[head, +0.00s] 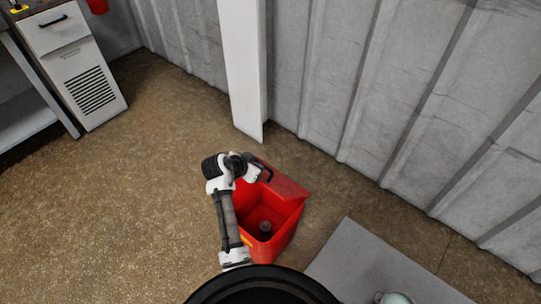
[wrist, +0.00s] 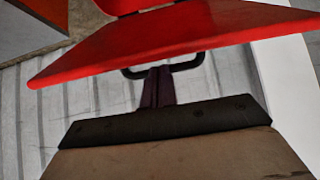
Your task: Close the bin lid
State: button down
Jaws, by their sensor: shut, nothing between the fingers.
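The red bin (head: 284,238) stands on the floor with its inside in view. Its red lid (head: 286,184) is raised and tilted at the back, on the wall side. In the wrist view the lid (wrist: 190,38) spans the upper part as a broad red panel. A black loop, which looks like a handle, shows just beyond its edge (wrist: 190,64). My gripper (head: 268,176) is at the lid's back left in the head view. In the wrist view its shut, empty fingers (wrist: 158,84) point toward the lid and loop. I cannot tell whether they touch.
A small dark object (head: 265,228) lies inside the bin. A grey mat (head: 345,262) with a pale round item (head: 393,298) is at the lower right. A white post (head: 243,70) and corrugated wall (head: 350,80) stand behind. Open brown floor (head: 120,200) lies left.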

jog(key=s+a+f+t+h+b, duration=0.1)
jog(key=s+a+f+b, duration=0.2)
jog(key=f+b, duration=0.2)
jog(key=s+a+f+b, duration=0.4)
jog(key=f+b, duration=0.2)
jog(key=f, duration=0.3)
jog(key=shift+s+a+t+h, duration=0.3)
jog(key=shift+t+h, duration=0.1)
jog(key=shift+r, duration=0.15)
